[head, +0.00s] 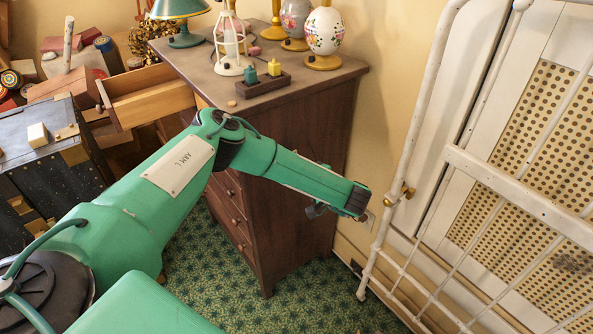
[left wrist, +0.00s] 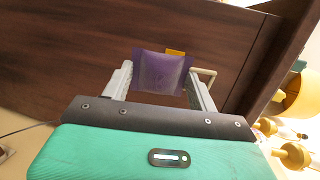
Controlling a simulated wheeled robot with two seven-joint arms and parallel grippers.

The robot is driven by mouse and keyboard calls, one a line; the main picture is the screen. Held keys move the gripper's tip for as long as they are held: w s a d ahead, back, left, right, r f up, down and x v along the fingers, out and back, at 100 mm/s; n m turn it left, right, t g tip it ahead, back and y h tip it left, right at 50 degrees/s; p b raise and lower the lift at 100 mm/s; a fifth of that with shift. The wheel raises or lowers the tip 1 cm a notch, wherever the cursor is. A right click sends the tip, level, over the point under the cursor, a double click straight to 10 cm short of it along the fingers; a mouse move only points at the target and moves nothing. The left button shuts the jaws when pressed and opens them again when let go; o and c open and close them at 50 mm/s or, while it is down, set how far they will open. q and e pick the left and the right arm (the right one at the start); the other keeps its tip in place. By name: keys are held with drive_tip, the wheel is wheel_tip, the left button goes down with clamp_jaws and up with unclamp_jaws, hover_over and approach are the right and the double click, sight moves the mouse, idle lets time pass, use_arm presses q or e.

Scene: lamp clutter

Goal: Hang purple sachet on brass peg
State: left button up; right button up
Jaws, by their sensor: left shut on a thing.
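In the left wrist view, the purple sachet (left wrist: 160,72) sits between the two pale fingers of my left gripper (left wrist: 160,85), which is shut on it. A small yellow piece (left wrist: 175,52) and a pale loop (left wrist: 207,74) show behind the sachet. In the head view, the end of my left arm (head: 357,201) is right of the dresser; its fingers and the sachet are not clearly visible there. A small brass peg (head: 408,192) sticks out from the white metal frame, a little right of my left arm's end. My right gripper is in neither view.
The brown dresser (head: 290,150) stands behind my left arm, with lamps and a small tray (head: 262,85) on top. Its open drawer (head: 150,97) is at left. The white barred frame (head: 510,185) fills the right. Boxes clutter the far left.

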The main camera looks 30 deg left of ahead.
use_arm(q)
drive_tip(key=shift+w+a+f+m+t+y, duration=0.1)
drive_tip(key=shift+a+m+t+y, duration=0.2)
drive_tip(key=shift+t, duration=0.25)
drive_tip(key=shift+w+a+f+m+t+y, duration=0.1)
drive_tip(key=shift+a+m+t+y, duration=0.1)
drive_tip(key=shift+m+t+y, duration=0.3)
drive_tip(key=shift+f+t, duration=0.1)
drive_tip(key=shift+t, duration=0.45)
drive_tip(key=shift+p, duration=0.65)
drive_tip(key=shift+a+f, duration=0.15)
drive_tip(key=shift+a, duration=0.3)
drive_tip(key=shift+w+a+f+b, duration=0.25)
drive_tip(key=shift+w+a, duration=0.05)
drive_tip(key=shift+a, duration=0.35)
drive_tip(key=shift+w+a+f+b, duration=0.25)
drive_tip(key=shift+w+a+b, duration=0.05)
drive_tip(key=shift+a, duration=0.35)
drive_tip(key=shift+w+a+f+b, duration=0.25)
drive_tip(key=shift+w+a, duration=0.05)
drive_tip(key=shift+a, duration=0.35)
drive_tip(key=shift+p, duration=0.6)
drive_tip(key=shift+a+f, duration=0.1)
drive_tip(key=shift+a, duration=0.1)
